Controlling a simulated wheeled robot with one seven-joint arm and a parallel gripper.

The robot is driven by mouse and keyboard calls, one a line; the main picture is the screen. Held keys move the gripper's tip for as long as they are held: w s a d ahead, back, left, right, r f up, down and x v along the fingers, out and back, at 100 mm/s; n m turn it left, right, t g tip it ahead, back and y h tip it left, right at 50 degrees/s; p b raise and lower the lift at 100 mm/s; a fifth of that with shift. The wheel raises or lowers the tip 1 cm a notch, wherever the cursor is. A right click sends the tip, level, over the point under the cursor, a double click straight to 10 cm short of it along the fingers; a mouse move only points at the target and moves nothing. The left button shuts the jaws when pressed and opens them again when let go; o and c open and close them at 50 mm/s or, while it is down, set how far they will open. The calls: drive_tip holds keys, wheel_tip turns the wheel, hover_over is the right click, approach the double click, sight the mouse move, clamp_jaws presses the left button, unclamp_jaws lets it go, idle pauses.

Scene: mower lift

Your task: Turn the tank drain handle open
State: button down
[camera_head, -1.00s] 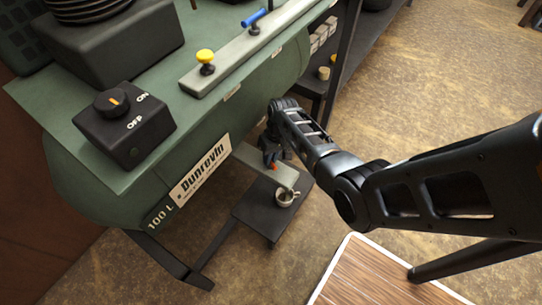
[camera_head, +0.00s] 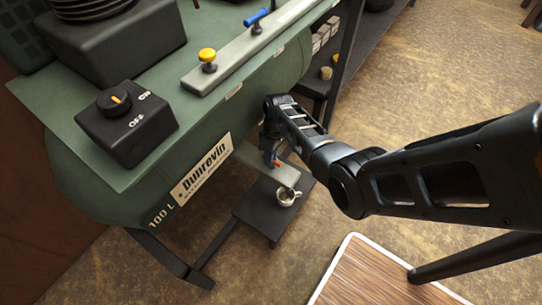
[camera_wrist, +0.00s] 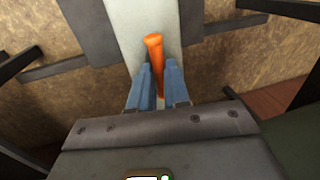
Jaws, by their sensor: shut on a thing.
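The green tank (camera_head: 120,185) labelled "Dunrevin" and "100 L" fills the left of the head view. A pale drain bracket (camera_head: 283,174) juts from under it, with the orange drain handle (camera_head: 277,163) on top. The handle also shows in the wrist view (camera_wrist: 154,50), its end sticking out past my blue fingertips. My gripper (camera_head: 270,158) is shut on the handle, one finger on each side (camera_wrist: 158,78). The handle's base and the valve are hidden by the gripper. A white cup (camera_head: 287,197) stands below the bracket's end.
The cup stands on a dark low platform (camera_head: 262,222). A black ON/OFF switch box (camera_head: 128,125), a yellow knob (camera_head: 207,57) and a blue lever (camera_head: 257,17) are above. A wood-topped table (camera_head: 370,280) is at lower right. Open floor lies between.

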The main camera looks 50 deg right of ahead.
drive_tip(key=shift+w+a, duration=0.1)
drive_tip(key=shift+a, duration=0.05)
drive_tip(key=c, duration=1.1)
unclamp_jaws()
drive_tip(key=shift+c, duration=0.2)
wheel_tip(320, 180, up, 8)
drive_tip(key=d+p, duration=0.1)
drive_tip(key=p, duration=0.1)
drive_tip(key=shift+d+f, duration=0.15)
drive_tip(key=shift+d, duration=0.15)
